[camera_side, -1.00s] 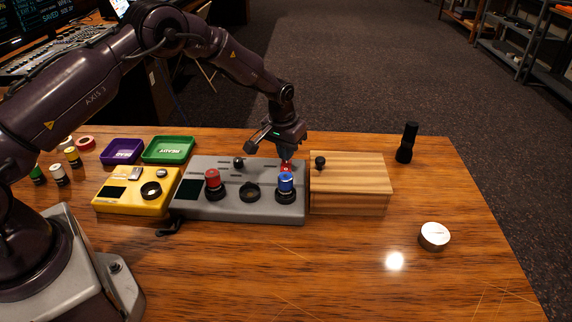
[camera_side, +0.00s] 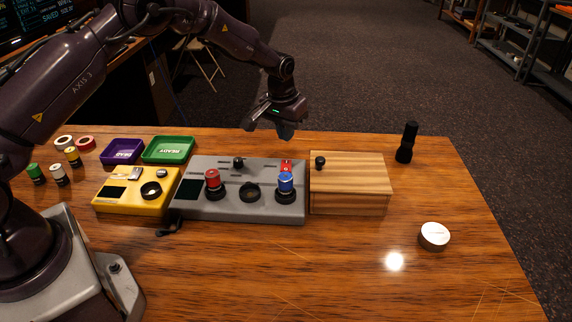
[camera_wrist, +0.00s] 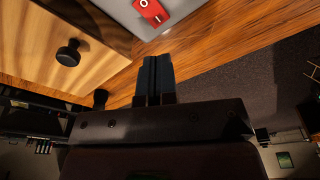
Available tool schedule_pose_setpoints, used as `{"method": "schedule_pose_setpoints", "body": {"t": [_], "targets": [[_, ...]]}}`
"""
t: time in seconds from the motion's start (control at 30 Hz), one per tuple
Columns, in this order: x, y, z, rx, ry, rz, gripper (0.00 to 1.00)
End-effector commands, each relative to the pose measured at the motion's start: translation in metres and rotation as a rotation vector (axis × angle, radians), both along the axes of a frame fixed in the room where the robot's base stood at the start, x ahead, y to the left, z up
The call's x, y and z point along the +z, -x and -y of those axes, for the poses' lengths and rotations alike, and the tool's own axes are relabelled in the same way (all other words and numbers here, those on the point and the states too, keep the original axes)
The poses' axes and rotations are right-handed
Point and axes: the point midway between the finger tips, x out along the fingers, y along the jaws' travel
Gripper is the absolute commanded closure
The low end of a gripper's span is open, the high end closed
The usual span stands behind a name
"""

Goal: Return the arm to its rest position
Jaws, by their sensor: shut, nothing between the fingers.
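My gripper (camera_side: 286,131) hangs in the air above the back edge of the desk, behind the grey mixing console (camera_side: 229,205). It is shut and empty, clear of everything below it. Its closed fingers also show in the wrist view (camera_wrist: 154,80). The red switch (camera_side: 286,166) is on the console just below and in front of my gripper; it also shows in the wrist view (camera_wrist: 151,9). The console carries a red-capped knob (camera_side: 212,179), a blue-capped knob (camera_side: 286,182), an empty black ring (camera_side: 250,192) and a small black knob (camera_side: 238,162).
A wooden box (camera_side: 350,175) with a black knob adjoins the console on the right. A yellow device (camera_side: 125,203), purple tray (camera_side: 113,161) and green tray (camera_side: 155,159) are on the left. A black cylinder (camera_side: 406,143) and a round white-topped tin (camera_side: 434,234) stand right. The front desk is clear.

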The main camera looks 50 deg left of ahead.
Motion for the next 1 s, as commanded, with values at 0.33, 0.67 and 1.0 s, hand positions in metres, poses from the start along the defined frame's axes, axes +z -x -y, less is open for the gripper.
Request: {"method": "schedule_pose_setpoints", "body": {"t": [0.33,0.67,1.0], "targets": [[-0.001,0.050,0.006,-0.052,0.010,-0.120,1.00],[0.106,0.138,0.024,-0.132,0.018,-0.104,1.00],[0.188,0.253,0.043,-0.211,0.003,0.022,1.00]]}}
